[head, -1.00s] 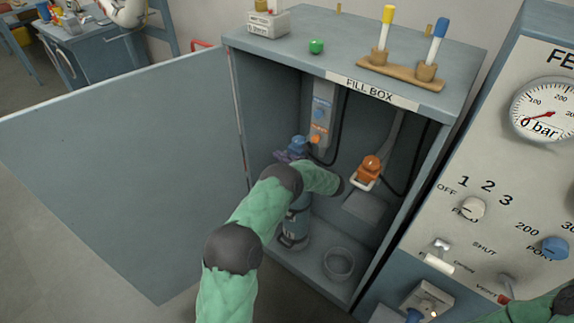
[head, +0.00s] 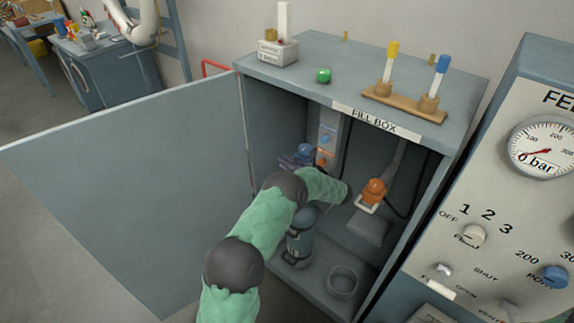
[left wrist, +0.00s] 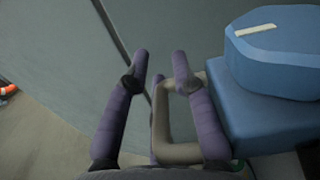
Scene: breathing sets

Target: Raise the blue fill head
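The blue fill head (head: 305,150) hangs inside the open fill box, above a dark blue cylinder (head: 299,246). In the left wrist view the fill head (left wrist: 277,60) is a large blue block at the right, with a pale beige loop handle (left wrist: 161,125) beside it. My left gripper (head: 289,161) has purple fingers and is at the left side of the fill head. In the left wrist view the gripper (left wrist: 158,66) is open, its fingers apart, with a bar of the handle showing between them. Whether a finger touches the handle is unclear. My right gripper is out of view.
An orange fill head (head: 373,192) with a white handle hangs at the right in the box. A round dish (head: 342,282) is on the box floor. The open door (head: 130,205) spans the left. The gauge panel (head: 500,190) stands at the right.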

